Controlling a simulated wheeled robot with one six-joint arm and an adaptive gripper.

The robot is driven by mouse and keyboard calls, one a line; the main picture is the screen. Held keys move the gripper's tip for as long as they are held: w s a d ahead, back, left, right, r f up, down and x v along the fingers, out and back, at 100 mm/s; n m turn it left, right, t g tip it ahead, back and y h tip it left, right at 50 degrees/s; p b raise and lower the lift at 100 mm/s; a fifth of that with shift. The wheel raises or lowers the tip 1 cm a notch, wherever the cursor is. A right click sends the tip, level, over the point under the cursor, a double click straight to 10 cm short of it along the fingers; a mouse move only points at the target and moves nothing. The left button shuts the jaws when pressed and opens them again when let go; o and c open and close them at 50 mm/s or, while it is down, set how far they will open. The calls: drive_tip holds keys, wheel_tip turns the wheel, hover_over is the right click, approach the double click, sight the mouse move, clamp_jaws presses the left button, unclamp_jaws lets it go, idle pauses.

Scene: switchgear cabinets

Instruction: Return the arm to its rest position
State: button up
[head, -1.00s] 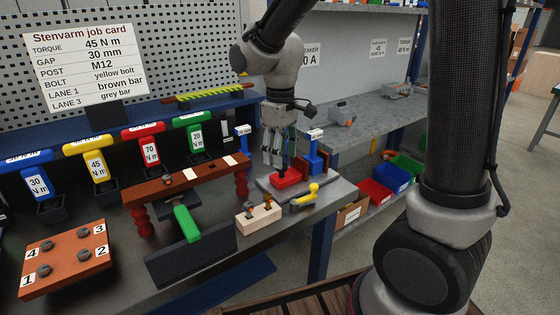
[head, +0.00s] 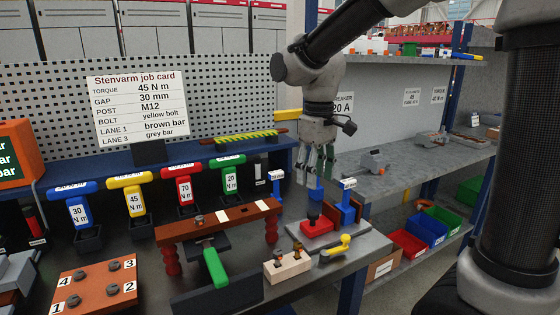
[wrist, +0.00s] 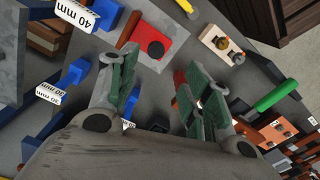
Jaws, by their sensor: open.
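My gripper (head: 317,174) hangs pointing down from my arm at the right end of the workbench. Its two fingers are spread apart, with nothing between them. It is above and apart from the red block with a black knob (head: 316,225), which sits on a grey plate. In the wrist view, the open gripper (wrist: 162,75) has green-padded fingers, and the red block (wrist: 155,45) shows beyond them. A blue upright piece with a white label (head: 347,205) stands just right of the red block.
A wooden block with bolts (head: 287,267) and a yellow handle (head: 336,245) lie in front. A brown bar rack (head: 218,219) and a green handle (head: 215,268) are left. Shelves (head: 420,155) stand right, with coloured bins (head: 432,229) below. Space above the bench is open.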

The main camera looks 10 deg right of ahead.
drive_tip(key=s+d+r+m+t, duration=0.1)
drive_tip(key=s+d+m+t, duration=0.1)
drive_tip(key=s+d, duration=0.6)
drive_tip(key=s+d+r+m+t, duration=0.1)
drive_tip(key=s+d+m+t, duration=0.1)
drive_tip(key=s+d+m, duration=0.3)
drive_tip(key=s+d, duration=0.4)
drive_tip(key=s, duration=0.1)
drive_tip(key=shift+r, duration=0.4)
drive_tip(key=shift+c, duration=0.3)
